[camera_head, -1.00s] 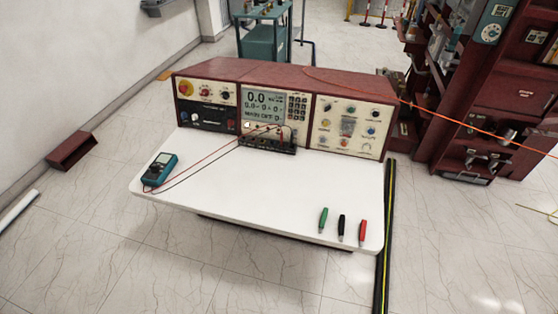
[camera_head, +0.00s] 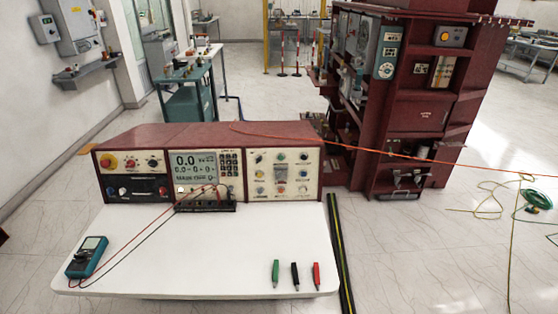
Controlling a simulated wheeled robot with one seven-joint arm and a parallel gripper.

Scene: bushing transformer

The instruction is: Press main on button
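The control console (camera_head: 207,164) stands along the back of a white table (camera_head: 200,255), its front facing me. Its left panel has a large red knob or button with yellow around it (camera_head: 105,163) and smaller knobs. The middle has a display (camera_head: 192,168) with a "0.0" reading and a lower text line that looks like "MAIN OFF". The right panel (camera_head: 283,174) carries several small coloured buttons and knobs. The labels are too small to read, so I cannot tell which one is main on. My gripper is not in view.
On the table lie a blue multimeter (camera_head: 87,256) with leads to a black terminal block (camera_head: 205,205), and green (camera_head: 275,272), black (camera_head: 295,275) and red (camera_head: 316,274) probes or clips. A dark red cabinet (camera_head: 420,110) stands behind right. An orange cable (camera_head: 400,156) crosses to the right.

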